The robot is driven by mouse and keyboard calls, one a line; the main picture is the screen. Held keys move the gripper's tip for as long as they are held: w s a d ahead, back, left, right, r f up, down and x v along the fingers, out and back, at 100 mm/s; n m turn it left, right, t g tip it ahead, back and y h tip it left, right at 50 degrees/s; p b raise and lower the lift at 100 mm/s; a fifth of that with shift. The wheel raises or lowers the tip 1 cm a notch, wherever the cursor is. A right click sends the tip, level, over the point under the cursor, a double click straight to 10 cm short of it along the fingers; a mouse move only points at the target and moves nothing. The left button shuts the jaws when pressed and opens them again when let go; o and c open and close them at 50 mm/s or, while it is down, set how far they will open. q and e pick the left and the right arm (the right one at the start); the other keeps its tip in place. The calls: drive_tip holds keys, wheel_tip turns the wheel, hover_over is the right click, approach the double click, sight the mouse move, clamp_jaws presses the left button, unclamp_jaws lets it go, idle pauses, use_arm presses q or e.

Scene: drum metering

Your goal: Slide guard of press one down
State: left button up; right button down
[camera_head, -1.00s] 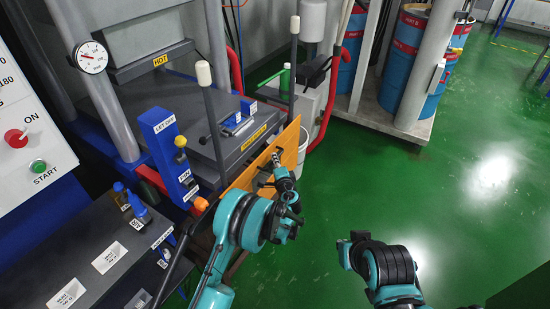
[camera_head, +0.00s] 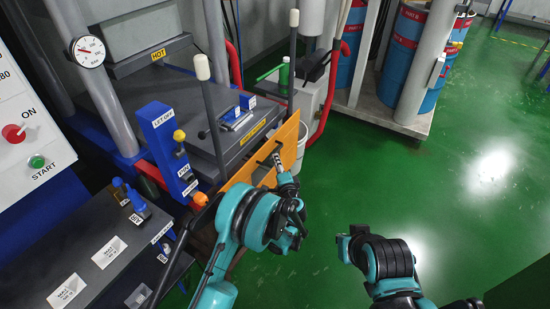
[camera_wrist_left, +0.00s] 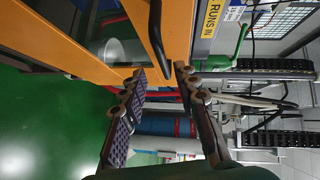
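The guard of the press is an orange panel (camera_head: 284,140) standing along the press's front side, with a dark bar handle on its outer face. In the left wrist view the orange guard (camera_wrist_left: 97,22) fills the upper left, and its black handle (camera_wrist_left: 157,38) points down toward the gap between my fingers. My left gripper (camera_head: 281,164) is at the guard's outer face by the handle. In the left wrist view its fingertips (camera_wrist_left: 160,75) are apart, with nothing visibly clamped. My right gripper (camera_head: 350,243) is low over the green floor, away from the press; its fingers are unclear.
A blue LET OFF post (camera_head: 164,146) with a yellow-knobbed lever stands left of the guard. A dark bench (camera_head: 90,245) with bottles is at lower left. A white bucket (camera_head: 300,145) is behind the guard. Blue and red drums (camera_head: 402,60) stand at the back. Floor at right is clear.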

use_arm(q)
drive_tip(key=f+v, duration=0.1)
drive_tip(key=v, duration=0.5)
drive_tip(key=shift+r, duration=0.5)
drive_tip(key=shift+s, duration=0.2)
